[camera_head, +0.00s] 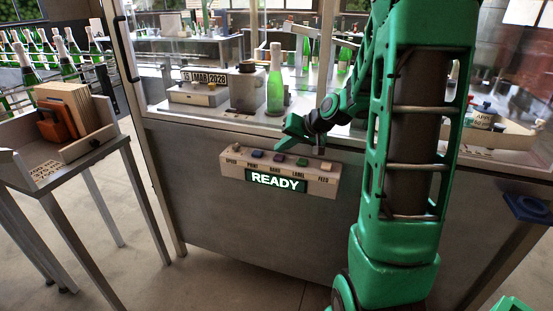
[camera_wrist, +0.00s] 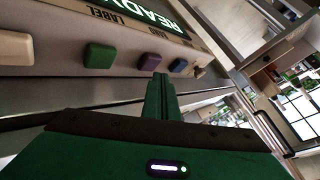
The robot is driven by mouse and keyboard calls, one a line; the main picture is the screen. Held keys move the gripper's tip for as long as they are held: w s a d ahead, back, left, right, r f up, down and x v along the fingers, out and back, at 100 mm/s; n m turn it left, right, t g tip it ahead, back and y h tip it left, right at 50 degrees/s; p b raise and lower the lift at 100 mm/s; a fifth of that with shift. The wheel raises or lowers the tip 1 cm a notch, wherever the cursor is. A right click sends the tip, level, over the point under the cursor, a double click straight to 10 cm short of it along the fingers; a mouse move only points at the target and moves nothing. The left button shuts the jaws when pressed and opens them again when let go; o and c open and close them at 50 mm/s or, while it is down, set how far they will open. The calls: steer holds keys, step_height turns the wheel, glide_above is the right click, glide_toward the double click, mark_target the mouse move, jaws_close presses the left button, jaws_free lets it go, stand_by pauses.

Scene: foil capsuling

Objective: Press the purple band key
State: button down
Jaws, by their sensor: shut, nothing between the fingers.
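The purple band key (camera_head: 280,157) sits in the row of keys on the beige panel, above the word BAND, between a blue key and a green key. It also shows in the wrist view (camera_wrist: 150,62), just beyond my fingertips. My gripper (camera_wrist: 160,76) is shut and empty. Its tips lie close to the purple key's edge, slightly toward the blue key. In the head view my gripper (camera_head: 282,145) is just above the key row, near the purple key. I cannot tell whether the tips touch the key.
Neighbouring keys are blue (camera_wrist: 177,65) and green (camera_wrist: 99,55), with a cream key (camera_wrist: 14,48) beyond the green one. The panel's display (camera_head: 277,181) reads READY. Above it stand a green bottle (camera_head: 275,85) and a date sign (camera_head: 207,77) behind the machine's frame.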

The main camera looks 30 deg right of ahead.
mark_target(282, 158)
steer(key=shift+f, duration=0.1)
stand_by(0.7)
steer(key=shift+f, duration=0.3)
steer(key=shift+f, duration=0.5)
stand_by(0.8)
steer(key=shift+r, duration=0.95)
steer(key=shift+r, duration=0.1)
steer(key=shift+r, duration=2.4)
